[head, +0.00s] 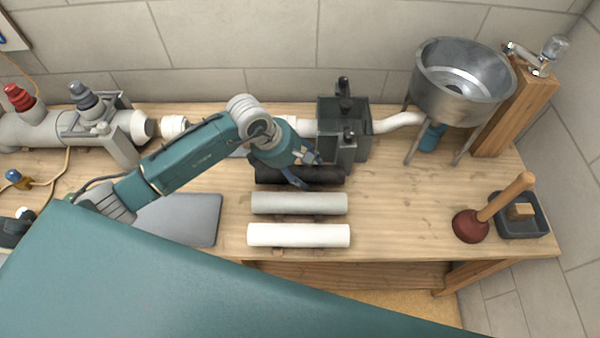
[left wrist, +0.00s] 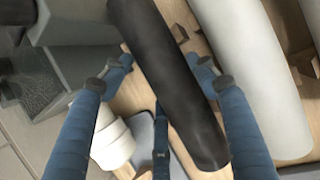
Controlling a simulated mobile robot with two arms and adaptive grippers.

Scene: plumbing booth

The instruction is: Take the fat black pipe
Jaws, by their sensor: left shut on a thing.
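The fat black pipe (head: 325,175) lies on the wooden bench, behind a grey pipe and a white pipe. My left gripper (head: 305,172) is over it from above and hides part of it in the head view. In the left wrist view the black pipe (left wrist: 168,80) runs between the blue fingers of my left gripper (left wrist: 160,75). The gripper is shut on the pipe, with fingers on both sides of it. I cannot tell whether the pipe is clear of the bench. My right gripper is not in view.
The grey pipe (head: 300,203) and white pipe (head: 298,235) lie in front, parallel and close. A dark grey box (head: 344,145) with pipe fittings stands just behind. A metal sink (head: 463,85) and a plunger (head: 472,225) are to the right. The bench's right middle is clear.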

